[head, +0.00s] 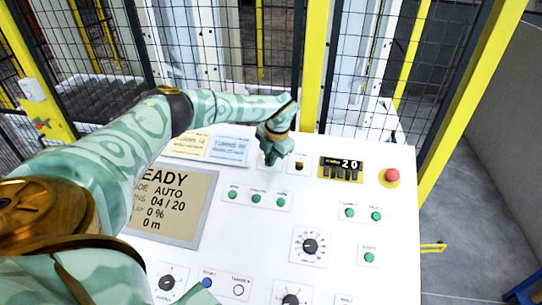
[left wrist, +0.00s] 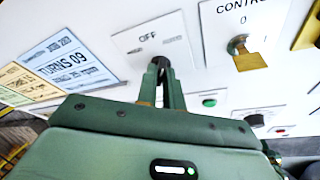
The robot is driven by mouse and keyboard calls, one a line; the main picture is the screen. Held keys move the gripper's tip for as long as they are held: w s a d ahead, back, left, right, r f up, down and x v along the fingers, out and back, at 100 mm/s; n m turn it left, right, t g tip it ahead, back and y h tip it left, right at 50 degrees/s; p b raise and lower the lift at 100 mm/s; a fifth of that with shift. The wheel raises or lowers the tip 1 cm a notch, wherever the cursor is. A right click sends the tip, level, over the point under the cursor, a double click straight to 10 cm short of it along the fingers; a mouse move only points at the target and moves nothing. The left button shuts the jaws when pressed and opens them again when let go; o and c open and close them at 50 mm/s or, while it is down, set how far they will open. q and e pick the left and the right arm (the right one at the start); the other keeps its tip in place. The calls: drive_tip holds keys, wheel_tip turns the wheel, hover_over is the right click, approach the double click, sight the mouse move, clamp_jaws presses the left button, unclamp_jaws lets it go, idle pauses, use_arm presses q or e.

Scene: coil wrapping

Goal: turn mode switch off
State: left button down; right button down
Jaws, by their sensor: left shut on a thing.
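My left gripper (head: 271,156) reaches down to the top of the white control panel (head: 330,220). In the left wrist view its two narrow fingers (left wrist: 158,80) are shut on a small black switch knob (left wrist: 160,61). In the head view my gripper covers the knob. The exact angle of the knob cannot be told. My right gripper is out of view.
A key switch (left wrist: 241,48) marked "CONTROL" sits right beside the held knob. Blue and yellow note cards (head: 229,150) lie on its left. A screen (head: 172,205) shows "AUTO". A red stop button (head: 391,176) is at right. Mesh fencing stands behind.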

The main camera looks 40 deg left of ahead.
use_arm(q)
drive_tip(key=n+h, duration=0.1)
drive_tip(key=n, duration=0.2)
drive_tip(key=shift+a+p, duration=0.15)
drive_tip(key=shift+p, duration=0.2)
drive_tip(key=shift+n+h+p, duration=0.35)
drive_tip(key=shift+n+h, duration=0.15)
drive_tip(key=shift+n, duration=1)
drive_tip(key=shift+t, duration=0.3)
drive_tip(key=c, duration=1.5)
unclamp_jaws()
drive_tip(key=r, duration=0.5)
drive_tip(key=s+r+b, duration=0.1)
drive_tip(key=r, duration=0.5)
drive_tip(key=r+b, duration=0.1)
drive_tip(key=r, duration=0.4)
drive_tip(key=shift+s+d+r, duration=0.15)
drive_tip(key=shift+s+d, duration=0.2)
